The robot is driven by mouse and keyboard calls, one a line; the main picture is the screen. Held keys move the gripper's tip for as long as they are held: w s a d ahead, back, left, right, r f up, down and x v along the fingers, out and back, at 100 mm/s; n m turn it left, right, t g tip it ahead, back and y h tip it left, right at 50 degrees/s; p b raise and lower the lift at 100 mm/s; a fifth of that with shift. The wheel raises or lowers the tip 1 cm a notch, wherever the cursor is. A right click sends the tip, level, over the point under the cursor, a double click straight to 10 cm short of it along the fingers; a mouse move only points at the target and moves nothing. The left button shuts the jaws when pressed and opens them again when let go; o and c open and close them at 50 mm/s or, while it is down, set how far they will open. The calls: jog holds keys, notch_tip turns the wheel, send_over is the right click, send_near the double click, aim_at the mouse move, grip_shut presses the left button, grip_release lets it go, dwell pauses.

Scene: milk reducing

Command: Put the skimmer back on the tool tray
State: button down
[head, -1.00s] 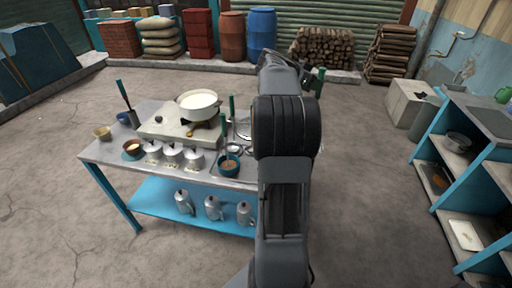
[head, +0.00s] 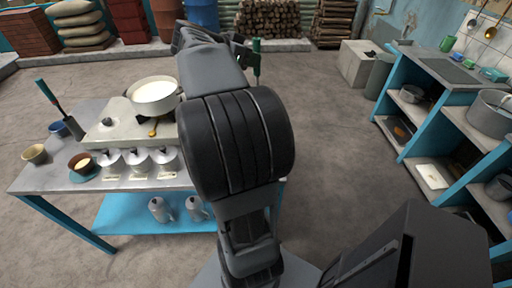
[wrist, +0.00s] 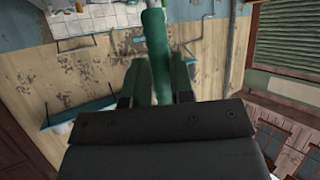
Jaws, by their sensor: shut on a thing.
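My gripper (wrist: 156,72) is shut on a green handle (wrist: 156,38), which I take for the skimmer's. The handle runs between the two fingers in the wrist view. The green handle also shows in the head view (head: 256,60), raised behind my arm; the skimmer's head is not clearly visible. The tool tray cannot be made out; my arm covers the right part of the work table (head: 40,178).
The table holds a white pan of milk (head: 154,96) on a stove (head: 103,131), several lidded metal pots, and bowls. A blue shelf unit (head: 422,120) stands at the right. Open concrete floor lies between the table and the shelves.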

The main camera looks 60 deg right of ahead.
jog(key=w+d+f, duration=0.3)
jog(key=d+f, duration=0.1)
jog(key=f, duration=0.4)
jog(key=w+d+f, duration=0.3)
jog(key=d+f, duration=0.2)
jog(key=f, duration=0.3)
jog(key=shift+w+d+b, duration=0.15)
jog(key=shift+d+b, duration=0.05)
jog(key=shift+b, duration=0.1)
jog(key=shift+f, duration=0.15)
jog(key=c, duration=1)
grip_release()
jog(key=shift+f, duration=0.1)
